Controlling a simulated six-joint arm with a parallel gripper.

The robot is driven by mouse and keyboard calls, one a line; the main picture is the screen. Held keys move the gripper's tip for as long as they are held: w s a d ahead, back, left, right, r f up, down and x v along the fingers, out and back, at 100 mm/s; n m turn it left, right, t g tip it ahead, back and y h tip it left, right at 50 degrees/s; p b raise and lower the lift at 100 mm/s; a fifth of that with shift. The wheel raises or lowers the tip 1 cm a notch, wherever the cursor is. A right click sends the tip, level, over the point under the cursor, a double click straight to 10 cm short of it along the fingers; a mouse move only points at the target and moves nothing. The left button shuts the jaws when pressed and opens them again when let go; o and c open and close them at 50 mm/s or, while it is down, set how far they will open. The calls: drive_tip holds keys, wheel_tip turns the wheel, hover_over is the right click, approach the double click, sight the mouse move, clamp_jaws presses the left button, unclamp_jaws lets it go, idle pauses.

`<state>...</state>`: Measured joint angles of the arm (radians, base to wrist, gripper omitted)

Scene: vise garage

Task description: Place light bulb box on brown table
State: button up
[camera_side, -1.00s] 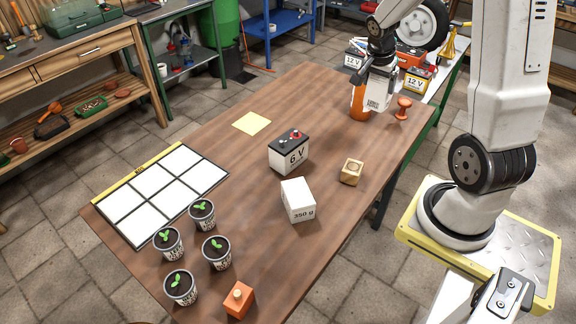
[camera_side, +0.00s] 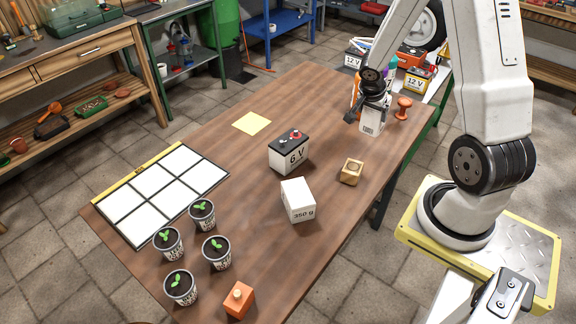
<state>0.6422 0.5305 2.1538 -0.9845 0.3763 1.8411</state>
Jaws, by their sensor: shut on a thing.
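My gripper (camera_side: 375,98) points down over the far right part of the brown table (camera_side: 225,130). It is shut on a small white box with a printed label, which I take for the light bulb box (camera_side: 372,124). The box is upright below the dark fingers. Its lower end is at or very near the table top; I cannot tell whether it touches. The fingertips are small and partly hidden by the box and wrist.
An orange thing (camera_side: 354,100) stands close behind the held box, partly hidden. A red-brown knobbed piece (camera_side: 403,108) is just right. A wooden block (camera_side: 351,171), a 6 V battery (camera_side: 289,151) and a 350 g box (camera_side: 298,200) stand nearer. The table between has bare room.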

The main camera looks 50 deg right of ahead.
sight(368, 130)
drive_tip(key=shift+f, duration=0.2)
drive_tip(key=shift+f, duration=3.15)
drive_tip(key=shift+f, duration=0.5)
drive_tip(key=o, duration=0.9)
drive_tip(key=shift+r, duration=0.1)
drive_tip(key=shift+v, duration=3.75)
drive_tip(key=shift+a, duration=0.1)
